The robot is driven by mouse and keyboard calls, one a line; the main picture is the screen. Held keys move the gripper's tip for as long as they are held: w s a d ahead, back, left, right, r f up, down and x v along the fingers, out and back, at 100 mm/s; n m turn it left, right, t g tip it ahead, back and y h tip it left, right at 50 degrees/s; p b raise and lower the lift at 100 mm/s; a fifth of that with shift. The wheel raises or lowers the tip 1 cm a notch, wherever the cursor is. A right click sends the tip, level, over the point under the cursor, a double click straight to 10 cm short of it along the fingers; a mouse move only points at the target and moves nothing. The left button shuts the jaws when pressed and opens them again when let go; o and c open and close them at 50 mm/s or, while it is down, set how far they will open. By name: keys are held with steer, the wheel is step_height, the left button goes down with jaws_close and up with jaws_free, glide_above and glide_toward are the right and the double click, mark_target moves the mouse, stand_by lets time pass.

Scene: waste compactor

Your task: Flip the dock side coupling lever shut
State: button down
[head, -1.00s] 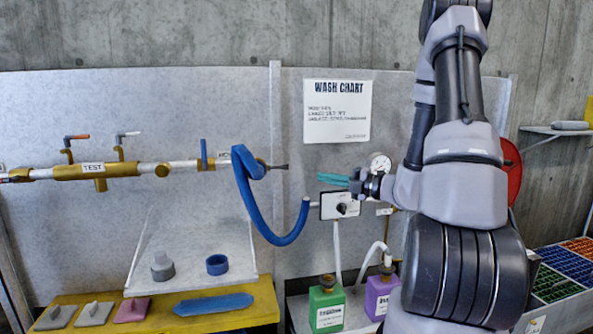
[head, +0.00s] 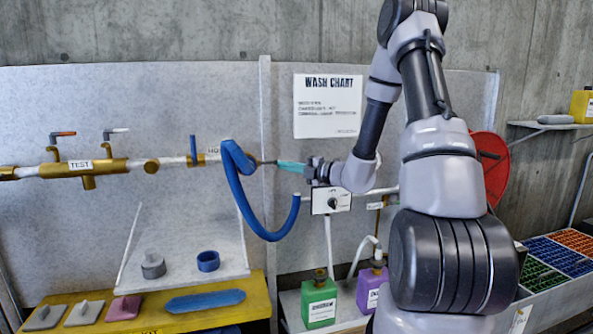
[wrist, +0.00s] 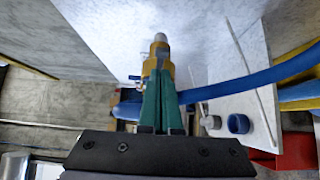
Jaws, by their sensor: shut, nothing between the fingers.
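A brass coupling joins the pipe and the blue hose (head: 232,180) at the pipe's right end. A short dark lever (head: 266,162) sticks out to the right from behind the hose in the head view. My gripper (head: 279,164) has teal fingers, shut and empty, pointing left with their tips at or very near the lever's end. I cannot tell whether they touch. In the wrist view the shut fingers (wrist: 161,75) lie in front of the brass coupling (wrist: 160,50) and hide much of it, and the lever cannot be made out.
A blue upright handle (head: 193,150) stands on the pipe left of the hose. Green (head: 319,302) and purple (head: 370,288) jugs stand below. The hose loop hangs beneath the coupling.

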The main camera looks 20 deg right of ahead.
steer(key=shift+w+a, duration=0.1)
steer(key=shift+w, duration=0.85)
steer(key=shift+w, duration=0.1)
